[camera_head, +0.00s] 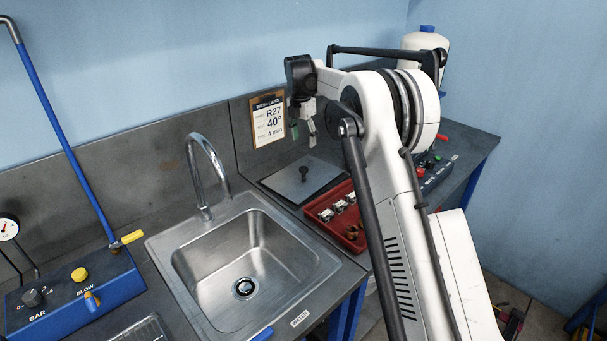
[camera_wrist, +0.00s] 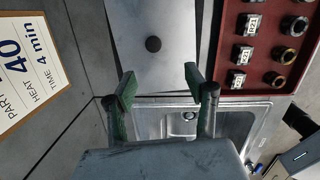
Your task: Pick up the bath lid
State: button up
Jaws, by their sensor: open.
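The bath lid (camera_head: 300,184) is a flat grey metal plate with a small dark knob (camera_head: 304,173) in its middle. It lies flat on the bench at the back, right of the sink. My gripper (camera_head: 303,136) is open and empty above the lid, pointing down. In the wrist view the lid (camera_wrist: 178,75) shows beyond my gripper (camera_wrist: 158,78), with its round black knob (camera_wrist: 153,44) past the gap between the two green-padded fingers. The fingers are apart from the knob. The lid's upper end is cut off in the wrist view.
A red tray (camera_head: 318,205) with several small fittings sits close along the lid's right side. The sink (camera_head: 187,247) with a tall faucet (camera_head: 205,165) is at left. An instruction card (camera_head: 267,120) stands against the back wall. A white jug (camera_head: 425,42) stands behind my arm.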

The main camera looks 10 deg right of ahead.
aim_at(304, 168)
jog(key=shift+n, duration=0.4)
jog(key=f, duration=0.3)
jog(key=w+f, duration=0.1)
jog(key=f, duration=0.2)
jog(key=f+p, duration=0.1)
jog(key=f, duration=0.3)
jog(key=shift+w+d, duration=0.35)
jog(key=shift+w, duration=0.05)
jog(key=shift+w+f+p, duration=0.25)
jog(key=shift+f+p, duration=0.1)
jog(key=shift+f, duration=0.95)
jog(key=shift+w+f+p, duration=0.2)
jog(key=shift+f+p, duration=0.15)
jog(key=shift+f, duration=0.9)
grip_shut()
